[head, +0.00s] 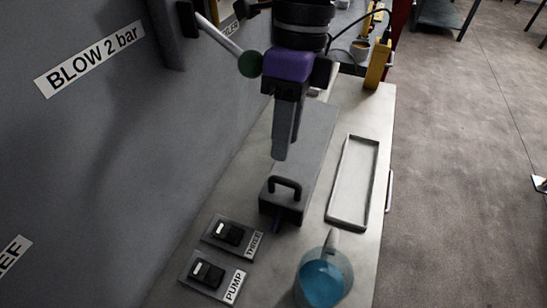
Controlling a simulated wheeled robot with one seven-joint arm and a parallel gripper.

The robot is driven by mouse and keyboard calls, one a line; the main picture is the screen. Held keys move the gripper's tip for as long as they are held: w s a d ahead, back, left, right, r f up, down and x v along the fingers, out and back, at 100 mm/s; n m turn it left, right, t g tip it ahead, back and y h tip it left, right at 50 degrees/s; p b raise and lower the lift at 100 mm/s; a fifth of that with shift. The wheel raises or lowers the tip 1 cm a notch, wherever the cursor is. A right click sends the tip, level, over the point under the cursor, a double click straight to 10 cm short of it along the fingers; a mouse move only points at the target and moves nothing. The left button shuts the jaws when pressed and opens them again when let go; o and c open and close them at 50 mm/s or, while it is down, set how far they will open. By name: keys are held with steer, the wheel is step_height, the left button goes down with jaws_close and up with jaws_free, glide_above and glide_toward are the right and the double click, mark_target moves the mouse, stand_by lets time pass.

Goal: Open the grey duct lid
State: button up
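The grey duct (311,140) is a long box on the bench, with its grey lid (303,165) on top and lying flat as far as I can see. A black bar handle (286,184) stands up at the lid's near end. My gripper (280,156) points down over the lid, just behind the handle in the picture, and hides part of the lid. Its fingers overlap in this view, so I cannot tell their gap. They appear apart from the handle. A bit of blue shows at the box's near foot.
A shallow metal tray (375,183) lies right of the duct. A jug of blue liquid (324,280) stands at the near edge. Two switch plates, THREE (231,236) and PUMP (211,276), lie at left.

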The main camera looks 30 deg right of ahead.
mark_target(282, 178)
steer(key=shift+w+d+x, duration=0.15)
steer(key=shift+d+x, duration=0.05)
steer(key=shift+x, duration=1.7)
steer(key=shift+w+d+x, duration=0.1)
steer(key=shift+d+x, duration=0.05)
steer(key=shift+x, duration=1.8)
steer(key=shift+f, duration=0.1)
jaws_close()
